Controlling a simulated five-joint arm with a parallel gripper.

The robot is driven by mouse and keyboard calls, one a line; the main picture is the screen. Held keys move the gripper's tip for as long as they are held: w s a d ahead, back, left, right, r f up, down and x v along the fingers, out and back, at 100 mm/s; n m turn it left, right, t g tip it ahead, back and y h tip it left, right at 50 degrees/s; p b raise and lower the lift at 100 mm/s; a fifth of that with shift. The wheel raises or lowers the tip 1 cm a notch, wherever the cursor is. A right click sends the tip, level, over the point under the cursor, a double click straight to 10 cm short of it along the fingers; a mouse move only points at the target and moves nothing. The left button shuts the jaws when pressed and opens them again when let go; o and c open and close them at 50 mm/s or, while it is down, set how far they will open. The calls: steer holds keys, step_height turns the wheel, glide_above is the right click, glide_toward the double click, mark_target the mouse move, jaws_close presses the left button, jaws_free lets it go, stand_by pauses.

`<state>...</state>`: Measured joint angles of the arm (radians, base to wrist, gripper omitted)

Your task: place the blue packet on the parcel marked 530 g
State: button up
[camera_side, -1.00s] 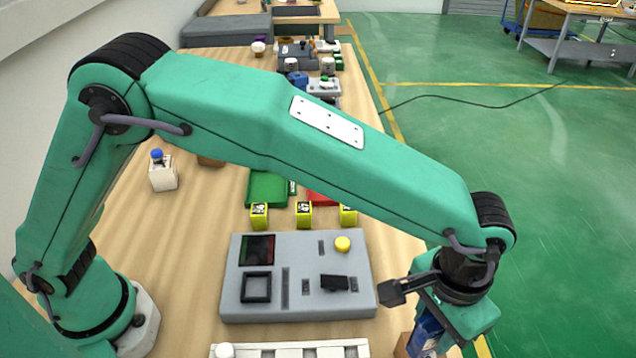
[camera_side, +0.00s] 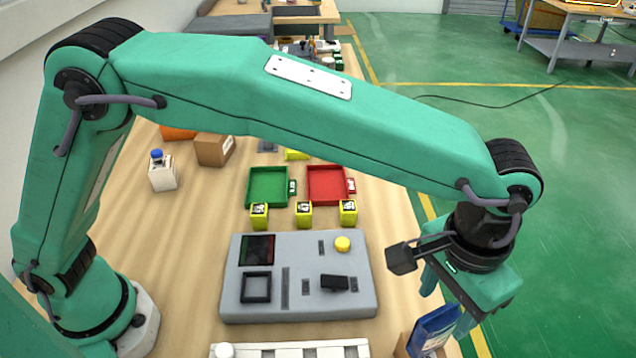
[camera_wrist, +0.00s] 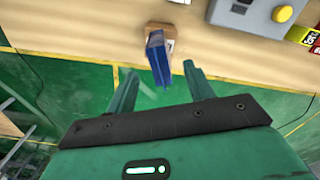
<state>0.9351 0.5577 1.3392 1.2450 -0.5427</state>
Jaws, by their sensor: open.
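The blue packet (camera_side: 436,326) stands tilted at the front right table edge, apparently on a small brown parcel (camera_side: 402,345). In the wrist view the packet (camera_wrist: 157,60) covers part of the parcel (camera_wrist: 153,27) and its pale label. The marking on it cannot be read. My gripper (camera_side: 450,298) is open and empty, above and to the right of the packet. In the wrist view the packet lies ahead of the spread fingers (camera_wrist: 159,70).
A grey control panel (camera_side: 300,305) with a yellow button lies left of the packet. Green (camera_side: 267,170) and red (camera_side: 327,170) trays and several yellow cubes are behind it. A brown box (camera_side: 214,149) and white bottle (camera_side: 163,173) stand further left. Beyond the right edge is open floor.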

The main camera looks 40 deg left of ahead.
steer(key=shift+r, duration=3.1)
steer(key=w+a+r+n+t+h, duration=0.1)
steer(key=a+r, duration=0.2)
steer(key=a, duration=1)
steer(key=w+a+r+n+t, duration=0.1)
steer(key=a+r, duration=0.3)
steer(key=a, duration=0.8)
steer(key=s+a+f+n+t, duration=0.1)
steer(key=s+a+f, duration=0.2)
steer(key=a, duration=0.6)
steer(key=s+a+f+n+t+y, duration=0.1)
steer(key=s+a+f+t, duration=0.1)
steer(key=s+a, duration=0.6)
steer(key=shift+s+a+f+n+t, duration=0.2)
steer(key=shift+a+f+n+t, duration=0.1)
steer(key=shift+a+f, duration=0.35)
steer(key=shift+d, duration=0.1)
